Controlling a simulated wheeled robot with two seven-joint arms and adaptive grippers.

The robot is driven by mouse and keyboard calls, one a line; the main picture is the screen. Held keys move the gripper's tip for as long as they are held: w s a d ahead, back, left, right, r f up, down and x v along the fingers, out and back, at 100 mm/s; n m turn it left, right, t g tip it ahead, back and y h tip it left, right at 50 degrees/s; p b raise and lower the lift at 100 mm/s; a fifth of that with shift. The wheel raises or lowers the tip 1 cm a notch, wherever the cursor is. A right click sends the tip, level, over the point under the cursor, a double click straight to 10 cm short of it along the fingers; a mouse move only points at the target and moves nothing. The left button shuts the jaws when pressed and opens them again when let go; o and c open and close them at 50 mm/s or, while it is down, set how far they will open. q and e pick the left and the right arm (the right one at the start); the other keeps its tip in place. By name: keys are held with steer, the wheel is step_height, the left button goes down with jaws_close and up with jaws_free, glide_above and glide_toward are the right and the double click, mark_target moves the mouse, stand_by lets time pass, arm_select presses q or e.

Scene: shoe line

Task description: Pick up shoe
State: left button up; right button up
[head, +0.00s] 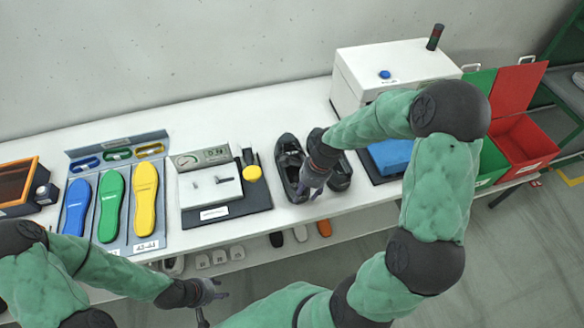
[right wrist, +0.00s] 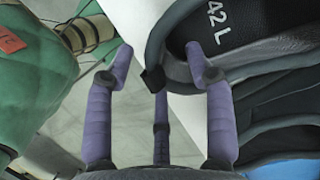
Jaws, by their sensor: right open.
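A pair of dark shoes stands on the white bench in the head view. The left shoe (head: 288,160) is partly covered by my right gripper (head: 311,190), and the right shoe (head: 341,174) is partly hidden behind that arm. In the right wrist view, a dark shoe (right wrist: 255,65) marked "42 L" inside lies at the upper right. My right gripper (right wrist: 158,62) is open there, with one finger over the shoe's opening and the other outside its rim. Whether the fingers touch it, I cannot tell. My left gripper (head: 212,298) is low, in front of the bench, away from the shoes.
Blue, green and yellow insoles (head: 144,197) lie on a panel at left, beside a gauge device (head: 212,185). A red bin (head: 525,140) and a green bin (head: 490,160) are at right. Bare bench lies behind the shoes.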

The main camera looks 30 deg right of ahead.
mark_target(301, 202)
steer(key=shift+x, duration=1.6)
steer(key=shift+w, duration=0.1)
steer(key=shift+r, duration=0.1)
jaws_close()
